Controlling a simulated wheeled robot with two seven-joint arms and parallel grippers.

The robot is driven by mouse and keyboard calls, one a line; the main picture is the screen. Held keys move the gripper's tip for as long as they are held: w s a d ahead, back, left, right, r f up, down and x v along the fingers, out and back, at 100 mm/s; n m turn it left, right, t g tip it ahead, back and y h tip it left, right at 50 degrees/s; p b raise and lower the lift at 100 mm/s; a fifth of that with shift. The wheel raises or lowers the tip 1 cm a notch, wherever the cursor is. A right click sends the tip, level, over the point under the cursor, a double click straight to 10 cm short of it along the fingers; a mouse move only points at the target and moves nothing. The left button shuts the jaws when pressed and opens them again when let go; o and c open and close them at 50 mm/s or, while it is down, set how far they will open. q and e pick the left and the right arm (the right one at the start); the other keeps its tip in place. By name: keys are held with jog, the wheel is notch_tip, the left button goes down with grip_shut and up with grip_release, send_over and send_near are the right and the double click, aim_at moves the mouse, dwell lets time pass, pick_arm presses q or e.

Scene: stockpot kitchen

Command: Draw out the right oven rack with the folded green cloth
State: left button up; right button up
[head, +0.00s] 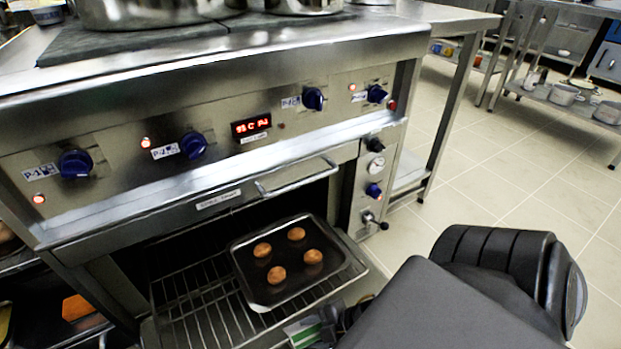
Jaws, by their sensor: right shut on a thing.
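The wire oven rack (188,306) shows in the open oven bay, low in the head view. A dark baking tray (245,285) with several round brown pieces sits on the rack's right part. The folded green cloth (304,332) shows only in part at the bottom edge, by the rack's front. My right gripper (329,319) is at the cloth, shut on it, mostly hidden behind my own dark arm. Whether the rack's front bar is also between the fingers is hidden. My left gripper is not in view.
A metal handle (298,177) juts out above the bay. Blue knobs (313,98) line the stove's front panel, and pots (150,8) stand on top. A valve (374,220) sticks out right of the bay. Tiled floor (500,190) is clear at the right.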

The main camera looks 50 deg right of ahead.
jog(key=shift+s+a, duration=0.1)
jog(key=shift+s, duration=0.3)
jog(key=shift+s+f, duration=0.1)
jog(key=shift+s+a+p, duration=0.1)
jog(key=shift+s+p, duration=0.1)
jog(key=shift+p, duration=0.15)
jog(key=shift+s+f, duration=0.1)
jog(key=shift+f, duration=0.05)
jog(key=shift+c, duration=0.5)
jog(key=shift+w+r+p, duration=0.2)
jog(key=shift+p, duration=1.15)
dwell(0.3)
jog(key=shift+w+d+r+p, duration=0.25)
jog(key=shift+w+p, duration=0.2)
jog(key=shift+p, duration=0.25)
dwell(0.9)
jog(key=shift+s+a+r+p, duration=0.15)
jog(key=shift+s+r+p, duration=0.2)
jog(key=shift+p, duration=0.55)
dwell(0.7)
jog(key=shift+s+a, duration=0.15)
jog(key=shift+a, duration=0.05)
dwell(1.4)
